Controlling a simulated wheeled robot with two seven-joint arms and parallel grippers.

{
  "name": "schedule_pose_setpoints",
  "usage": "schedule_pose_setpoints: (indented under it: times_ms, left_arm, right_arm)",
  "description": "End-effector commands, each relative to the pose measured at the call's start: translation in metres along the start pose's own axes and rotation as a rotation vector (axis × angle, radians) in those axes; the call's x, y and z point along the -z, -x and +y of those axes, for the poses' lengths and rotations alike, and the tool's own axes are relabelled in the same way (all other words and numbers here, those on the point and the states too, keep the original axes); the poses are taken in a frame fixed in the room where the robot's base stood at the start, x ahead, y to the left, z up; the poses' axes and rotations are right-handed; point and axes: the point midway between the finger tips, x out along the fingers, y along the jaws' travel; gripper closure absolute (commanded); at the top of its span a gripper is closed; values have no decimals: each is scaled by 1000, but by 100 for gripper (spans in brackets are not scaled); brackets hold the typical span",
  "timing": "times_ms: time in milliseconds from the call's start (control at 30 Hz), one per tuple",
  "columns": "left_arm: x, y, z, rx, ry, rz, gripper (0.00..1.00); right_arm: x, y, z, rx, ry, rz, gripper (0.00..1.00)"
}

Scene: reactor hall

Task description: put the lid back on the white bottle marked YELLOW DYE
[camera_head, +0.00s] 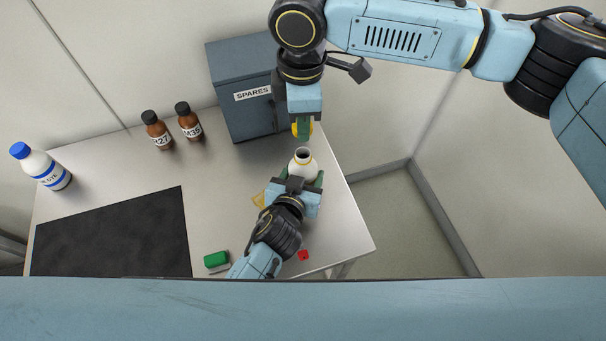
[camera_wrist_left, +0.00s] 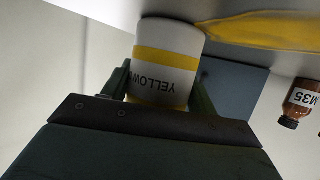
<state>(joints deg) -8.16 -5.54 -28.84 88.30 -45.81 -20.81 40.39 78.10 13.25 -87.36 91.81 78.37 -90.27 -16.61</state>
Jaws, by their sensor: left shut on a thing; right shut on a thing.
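My right gripper (camera_head: 302,130) is shut on a yellow lid (camera_head: 309,128), mostly hidden by the fingers. The lid appears just beyond the bottle mouth in the head view, apart from it.
A grey SPARES cabinet (camera_head: 240,95) stands close behind my right gripper. Brown bottles R27 (camera_head: 157,131) and M35 (camera_head: 188,122), a blue-capped bottle (camera_head: 45,170), a black mat (camera_head: 110,235), a green block (camera_head: 216,259), a red cube (camera_head: 303,255) and a flat yellow patch (camera_head: 258,199) are on the table (camera_head: 225,190).

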Motion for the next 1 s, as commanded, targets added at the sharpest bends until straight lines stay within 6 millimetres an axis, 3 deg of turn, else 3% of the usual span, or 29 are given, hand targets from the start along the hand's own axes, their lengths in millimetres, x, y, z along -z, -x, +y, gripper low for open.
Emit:
schedule_pose_setpoints:
  times_ms: [100, 433, 1000]
  left_arm:
    - [0, 0, 0, 0, 0, 0, 83]
    - [0, 0, 0, 0, 0, 0, 83]
    - [0, 0, 0, 0, -1, 0, 83]
  right_arm:
    - [0, -5, 0, 2, 0, 0, 88]
    - [-1, -48, 0, 2, 0, 1, 88]
    - [-1, -51, 0, 1, 0, 0, 88]
